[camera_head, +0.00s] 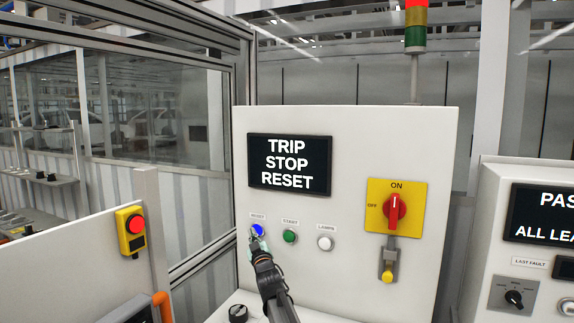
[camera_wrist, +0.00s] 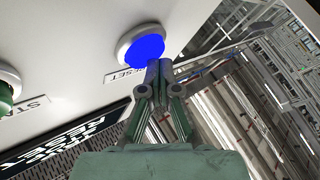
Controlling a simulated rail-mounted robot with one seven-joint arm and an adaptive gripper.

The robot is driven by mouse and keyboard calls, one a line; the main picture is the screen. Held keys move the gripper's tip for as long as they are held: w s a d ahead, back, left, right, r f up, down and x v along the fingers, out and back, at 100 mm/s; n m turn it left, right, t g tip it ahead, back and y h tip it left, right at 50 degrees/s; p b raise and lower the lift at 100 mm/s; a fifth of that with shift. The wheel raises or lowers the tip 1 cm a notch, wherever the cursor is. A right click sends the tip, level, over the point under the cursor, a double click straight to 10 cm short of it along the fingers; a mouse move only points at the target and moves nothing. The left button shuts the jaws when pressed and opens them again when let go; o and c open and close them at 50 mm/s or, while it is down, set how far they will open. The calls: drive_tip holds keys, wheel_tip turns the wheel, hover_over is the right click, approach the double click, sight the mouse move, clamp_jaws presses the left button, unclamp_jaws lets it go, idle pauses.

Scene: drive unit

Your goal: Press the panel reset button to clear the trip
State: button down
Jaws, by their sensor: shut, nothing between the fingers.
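The blue reset button (camera_head: 257,230) sits on the front of the white panel (camera_head: 345,130), under a small label reading RESET. In the wrist view the lit blue button (camera_wrist: 146,50) has a white ring around it. My gripper (camera_head: 259,240) is shut and empty, its fingertips at the lower edge of the button. In the wrist view the fingertips (camera_wrist: 159,66) overlap the button's edge; I cannot tell whether they touch it. The panel's display (camera_head: 290,163) reads TRIP STOP RESET.
A green START button (camera_head: 290,236) and a white LAMPS button (camera_head: 325,243) lie to the right. A red rotary switch (camera_head: 395,210) on a yellow plate points to ON. A yellow box with a red button (camera_head: 137,224) stands left. A second panel (camera_head: 525,260) stands right.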

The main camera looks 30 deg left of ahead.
drive_tip(key=shift+f, duration=0.1)
idle(0.3)
drive_tip(key=shift+s+d+b, duration=0.1)
drive_tip(key=shift+s+b, duration=0.75)
drive_tip(key=shift+b, duration=0.25)
drive_tip(key=s+b, duration=0.4)
drive_tip(key=s+d+b, duration=0.1)
drive_tip(key=s+b, duration=0.1)
drive_tip(key=b, duration=0.1)
drive_tip(key=shift+w, duration=0.1)
idle(1.0)
